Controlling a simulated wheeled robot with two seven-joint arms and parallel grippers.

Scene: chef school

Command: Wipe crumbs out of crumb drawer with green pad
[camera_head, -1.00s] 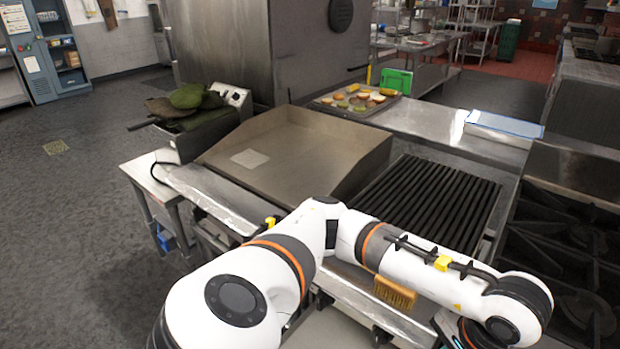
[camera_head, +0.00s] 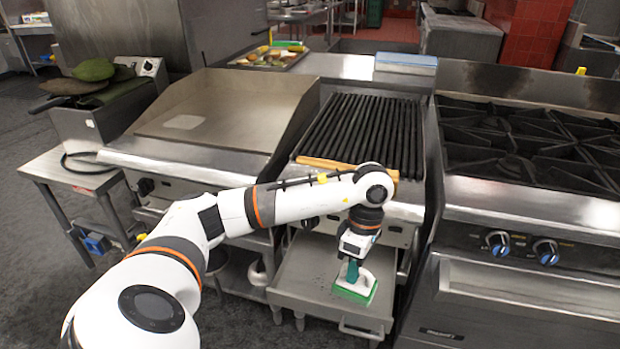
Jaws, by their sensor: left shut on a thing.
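The crumb drawer (camera_head: 301,285) is a shallow metal tray, pulled out below the grill. Small dark specks lie on its floor left of the pad. My left gripper (camera_head: 352,268) reaches down into the drawer and is shut on the green pad's pale handle. The green pad (camera_head: 357,291) is at the drawer's right side, low over its floor; I cannot tell whether it touches. My left arm crosses in front of the grill. My right gripper is not in view.
The black-barred grill (camera_head: 368,128) stands above the drawer, with a long wooden-handled tool (camera_head: 334,164) on its front edge. A flat griddle (camera_head: 235,108) is at left. A burner range (camera_head: 530,205) with blue-marked knobs stands close at right.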

